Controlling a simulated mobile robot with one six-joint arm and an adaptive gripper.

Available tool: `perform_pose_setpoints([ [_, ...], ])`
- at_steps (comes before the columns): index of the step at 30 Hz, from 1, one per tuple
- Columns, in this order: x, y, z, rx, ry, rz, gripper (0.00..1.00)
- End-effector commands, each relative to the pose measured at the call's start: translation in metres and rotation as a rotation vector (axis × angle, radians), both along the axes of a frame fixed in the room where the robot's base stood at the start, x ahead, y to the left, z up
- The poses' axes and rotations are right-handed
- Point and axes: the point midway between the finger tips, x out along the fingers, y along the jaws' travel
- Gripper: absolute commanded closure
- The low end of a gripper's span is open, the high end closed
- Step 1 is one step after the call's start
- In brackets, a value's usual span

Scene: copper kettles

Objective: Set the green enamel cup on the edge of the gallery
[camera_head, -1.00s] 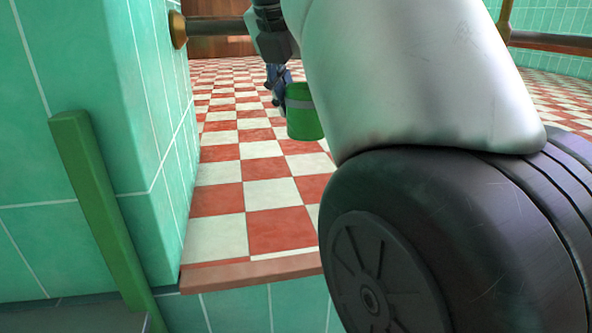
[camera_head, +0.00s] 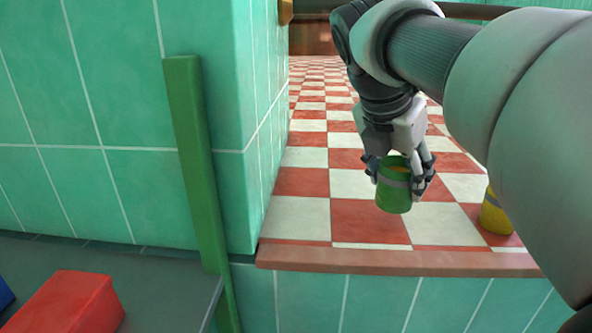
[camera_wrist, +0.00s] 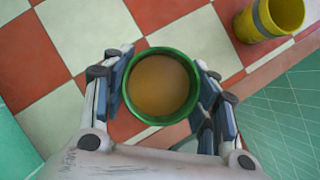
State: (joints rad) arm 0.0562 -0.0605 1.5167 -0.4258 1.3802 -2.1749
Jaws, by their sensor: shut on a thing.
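The green enamel cup (camera_head: 391,196) has a grey band and is roughly upright. My gripper (camera_head: 400,172) is shut around it, with one finger on each side. In the wrist view the cup's green rim (camera_wrist: 128,99) sits between the pads of my gripper (camera_wrist: 164,90), and a brown content shows inside. The gallery (camera_head: 302,215) is a red and white checkered floor with a brown front edge (camera_head: 345,262). The cup is over the tiles just behind this edge. I cannot tell whether its base touches them.
A yellow cup (camera_head: 494,215) with a grey band stands on the gallery to the right, partly behind my arm; it also shows in the wrist view (camera_wrist: 275,18). A green tiled wall (camera_head: 110,110) bounds the left. A red block (camera_head: 75,303) lies at lower left.

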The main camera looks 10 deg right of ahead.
Motion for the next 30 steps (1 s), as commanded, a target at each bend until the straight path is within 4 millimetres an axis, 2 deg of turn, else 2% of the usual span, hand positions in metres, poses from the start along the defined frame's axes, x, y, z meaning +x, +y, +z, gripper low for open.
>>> perform_pose_setpoints([
  [3,-0.001,0.0,-0.018,0.0,0.004,-0.001,0.72],
  [7,-0.001,0.0,-0.033,-0.001,0.001,0.0,0.72],
  [20,0.0,0.0,-0.04,0.0,0.001,0.0,0.72],
  [21,0.0,0.0,-0.039,0.0,0.001,0.0,0.44],
  [30,0.0,0.0,-0.039,0.0,0.001,0.0,0.26],
])
